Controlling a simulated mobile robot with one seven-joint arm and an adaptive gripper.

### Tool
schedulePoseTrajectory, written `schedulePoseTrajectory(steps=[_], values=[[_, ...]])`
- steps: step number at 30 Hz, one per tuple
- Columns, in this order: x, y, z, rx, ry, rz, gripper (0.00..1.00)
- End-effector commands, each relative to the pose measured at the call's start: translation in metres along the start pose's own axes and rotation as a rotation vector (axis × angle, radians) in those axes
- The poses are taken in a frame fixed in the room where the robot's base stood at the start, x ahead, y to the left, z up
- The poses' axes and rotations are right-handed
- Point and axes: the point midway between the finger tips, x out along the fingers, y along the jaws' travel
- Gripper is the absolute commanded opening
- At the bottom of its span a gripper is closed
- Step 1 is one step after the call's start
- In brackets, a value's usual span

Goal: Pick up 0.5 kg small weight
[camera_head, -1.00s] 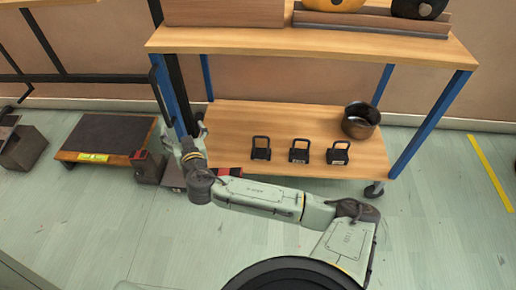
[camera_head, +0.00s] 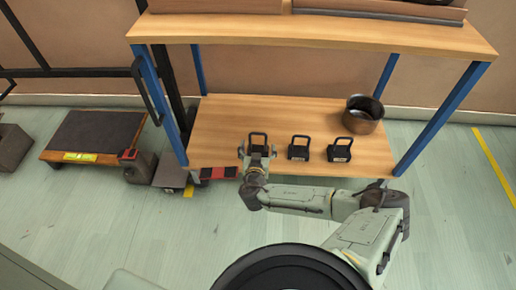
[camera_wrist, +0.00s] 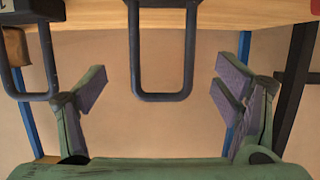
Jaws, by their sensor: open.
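Three black weights with loop handles stand in a row on the lower wooden shelf: a left weight (camera_head: 258,134), a middle weight (camera_head: 299,153) and a right weight (camera_head: 340,155). Their labels are too small to read, so I cannot tell which is 0.5 kg. My gripper (camera_head: 257,152) is open at the left weight, in front of it. In the wrist view, which appears upside down, a handle (camera_wrist: 162,97) hangs in the middle, between the spread fingers of my gripper (camera_wrist: 160,90). No finger visibly touches it. A second handle (camera_wrist: 38,96) shows at the left edge.
A dark metal pot (camera_head: 363,114) stands at the shelf's right back. The upper shelf (camera_head: 320,33) overhangs the lower shelf (camera_head: 215,130), with blue posts (camera_head: 440,118) at the sides. A low dark-topped platform (camera_head: 97,133) is at left. The floor in front is mostly clear.

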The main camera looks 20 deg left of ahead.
Motion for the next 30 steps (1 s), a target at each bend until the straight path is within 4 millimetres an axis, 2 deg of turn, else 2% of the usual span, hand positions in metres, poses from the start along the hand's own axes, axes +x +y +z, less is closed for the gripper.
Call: schedulePoseTrajectory(steps=[9,19,30], values=[[0.041,-0.002,0.002,-0.005,0.001,-0.001,0.83],[0.047,-0.002,0.001,0.000,-0.001,0.000,0.83],[0.047,-0.002,0.001,0.000,-0.001,-0.001,0.58]])
